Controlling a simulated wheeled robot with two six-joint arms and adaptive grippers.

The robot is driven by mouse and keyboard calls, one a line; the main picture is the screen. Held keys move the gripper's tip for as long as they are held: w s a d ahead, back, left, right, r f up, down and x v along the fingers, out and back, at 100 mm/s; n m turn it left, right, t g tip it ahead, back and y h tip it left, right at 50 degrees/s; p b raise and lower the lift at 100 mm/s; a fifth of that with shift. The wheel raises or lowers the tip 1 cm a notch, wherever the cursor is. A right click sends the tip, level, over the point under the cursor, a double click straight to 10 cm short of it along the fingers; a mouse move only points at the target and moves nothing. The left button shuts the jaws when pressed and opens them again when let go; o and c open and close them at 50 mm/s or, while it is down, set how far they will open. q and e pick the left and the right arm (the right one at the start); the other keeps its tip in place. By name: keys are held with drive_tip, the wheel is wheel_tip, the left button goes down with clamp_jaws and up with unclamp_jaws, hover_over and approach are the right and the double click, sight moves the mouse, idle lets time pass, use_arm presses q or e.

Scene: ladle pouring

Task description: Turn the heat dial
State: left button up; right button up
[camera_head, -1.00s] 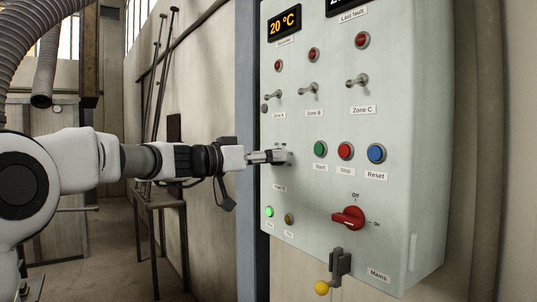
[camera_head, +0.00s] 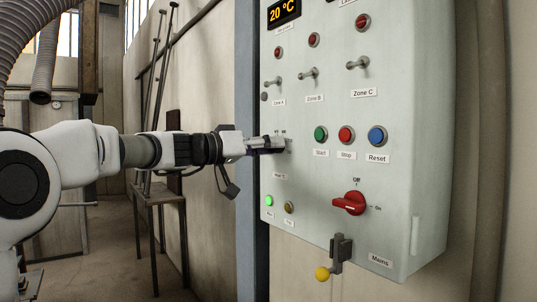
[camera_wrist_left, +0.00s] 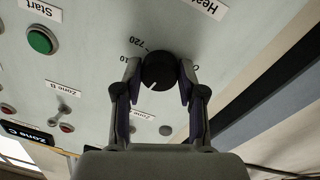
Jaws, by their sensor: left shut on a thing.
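The heat dial (camera_wrist_left: 157,73) is a round black knob with a white pointer line on the pale panel. It shows in the left wrist view, upside down, with printed scale numbers around it and a partly visible "Heat" label. My left gripper (camera_wrist_left: 159,68) has a finger on each side of the knob and is shut on it. In the head view the same gripper (camera_head: 281,144) reaches the panel's left part from the left, and its fingers hide the dial. My right gripper is not in view.
The control panel (camera_head: 410,120) also carries toggle switches, green (camera_head: 320,134), red (camera_head: 346,135) and blue (camera_head: 377,136) buttons, a red rotary switch (camera_head: 350,203) and a yellow-knobbed lever (camera_head: 323,273). A lit green lamp (camera_head: 269,201) is below the gripper. A metal stand (camera_head: 158,195) is behind my arm.

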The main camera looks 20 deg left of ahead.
use_arm(q)
drive_tip(key=shift+d+r+n+t+y, duration=0.1)
drive_tip(key=shift+n+t+y, duration=0.25)
drive_tip(key=shift+n, duration=6.6)
drive_tip(key=shift+r+n+t+y, duration=0.1)
drive_tip(key=shift+n+t+y, duration=0.2)
drive_tip(key=shift+n, duration=6.65)
drive_tip(key=shift+f, duration=0.15)
drive_tip(key=o, duration=1.1)
drive_tip(key=shift+o, duration=0.2)
drive_tip(key=shift+s, duration=0.15)
